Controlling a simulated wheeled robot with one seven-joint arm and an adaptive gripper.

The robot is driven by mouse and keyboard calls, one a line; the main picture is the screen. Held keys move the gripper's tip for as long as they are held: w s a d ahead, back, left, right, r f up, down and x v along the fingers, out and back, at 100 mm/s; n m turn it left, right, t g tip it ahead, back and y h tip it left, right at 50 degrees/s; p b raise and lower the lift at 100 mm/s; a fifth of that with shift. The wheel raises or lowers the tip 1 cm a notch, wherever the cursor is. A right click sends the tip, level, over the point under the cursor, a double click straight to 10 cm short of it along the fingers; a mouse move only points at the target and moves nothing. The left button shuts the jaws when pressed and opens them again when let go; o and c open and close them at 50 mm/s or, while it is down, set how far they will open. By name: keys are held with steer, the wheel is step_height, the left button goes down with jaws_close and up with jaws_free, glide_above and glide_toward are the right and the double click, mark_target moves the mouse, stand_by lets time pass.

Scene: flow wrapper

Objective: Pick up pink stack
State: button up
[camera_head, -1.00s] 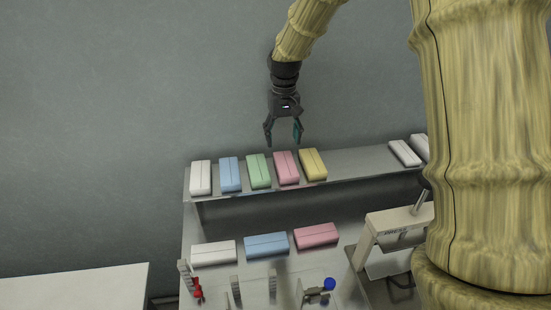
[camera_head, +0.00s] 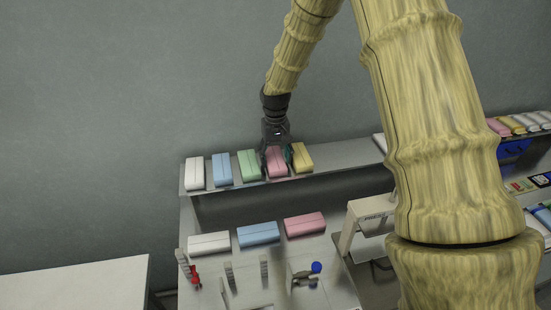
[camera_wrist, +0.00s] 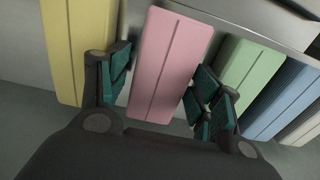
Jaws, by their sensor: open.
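A pink stack (camera_head: 277,163) lies on the upper shelf between a green stack (camera_head: 249,164) and a yellow stack (camera_head: 302,157). My gripper (camera_head: 277,162) is open, with its fingers down at the pink stack. In the wrist view the pink stack (camera_wrist: 170,68) sits between the two teal-padded fingers of my gripper (camera_wrist: 160,95). The left finger is at the gap beside the yellow stack (camera_wrist: 82,50), the right one at the gap beside the green stack (camera_wrist: 245,75). I cannot tell whether the pads touch it. Another pink stack (camera_head: 305,225) lies on the lower surface.
Blue (camera_head: 222,169) and white (camera_head: 194,173) stacks stand further left on the shelf (camera_head: 345,162). White (camera_head: 208,243) and blue (camera_head: 258,233) stacks lie below. A press (camera_head: 372,212) stands at the lower right. A bare white table (camera_head: 75,290) is at the lower left.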

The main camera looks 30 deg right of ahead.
steer(key=shift+w+f, duration=0.4)
steer(key=shift+f, duration=0.2)
steer(key=shift+s+r, duration=0.15)
steer(key=shift+s, duration=0.05)
steer(key=shift+s+r, duration=0.1)
steer(key=shift+c, duration=2.8)
